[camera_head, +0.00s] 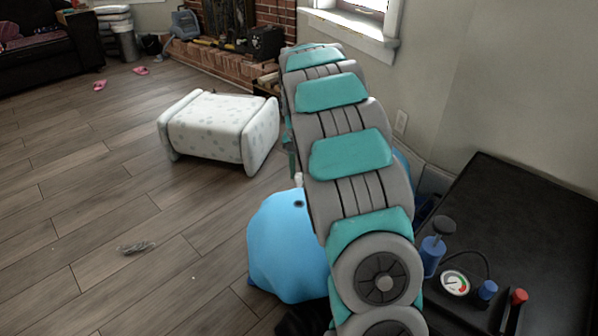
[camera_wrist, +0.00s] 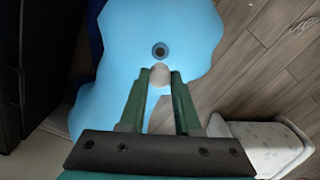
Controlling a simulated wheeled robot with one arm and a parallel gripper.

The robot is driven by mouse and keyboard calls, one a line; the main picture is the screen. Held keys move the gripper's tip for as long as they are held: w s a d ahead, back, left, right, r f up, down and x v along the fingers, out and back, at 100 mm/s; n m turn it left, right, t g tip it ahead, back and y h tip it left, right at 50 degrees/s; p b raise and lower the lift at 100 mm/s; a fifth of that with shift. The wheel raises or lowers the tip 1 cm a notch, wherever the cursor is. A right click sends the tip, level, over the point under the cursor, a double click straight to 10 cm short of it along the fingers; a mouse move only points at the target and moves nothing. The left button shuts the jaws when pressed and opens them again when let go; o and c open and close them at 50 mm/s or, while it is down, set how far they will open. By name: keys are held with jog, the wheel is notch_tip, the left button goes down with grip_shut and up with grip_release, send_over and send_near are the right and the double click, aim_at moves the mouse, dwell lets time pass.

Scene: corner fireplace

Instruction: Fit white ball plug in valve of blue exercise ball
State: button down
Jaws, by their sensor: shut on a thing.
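The blue exercise ball (camera_head: 285,250) sits on the floor left of my arm in the head view, partly hidden by it. Its outline is uneven and sagging; it also fills the top of the wrist view (camera_wrist: 190,25). The valve is a dark round hole (camera_wrist: 160,51) with a darker centre, facing my wrist camera; it shows as a small dark spot in the head view (camera_head: 299,204). My gripper (camera_wrist: 160,77) is shut on the white ball plug (camera_wrist: 160,72). In the wrist view the plug lies just below the valve, apart from it. In the head view the plug (camera_head: 298,180) shows just above the valve.
A black table (camera_head: 530,210) at right bears a blue pump (camera_head: 433,255) and a pressure gauge (camera_head: 455,284). A white spotted ottoman (camera_head: 210,125) stands beyond the ball. A small grey item (camera_head: 136,247) lies on the floor at left. The floor around it is mostly clear.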

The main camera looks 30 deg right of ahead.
jog(key=shift+a, duration=0.1)
jog(key=shift+f+b, duration=0.55)
jog(key=shift+f, duration=2.7)
jog(key=shift+f, duration=1.35)
jog(key=c, duration=0.5)
grip_release()
jog(key=shift+r, duration=0.1)
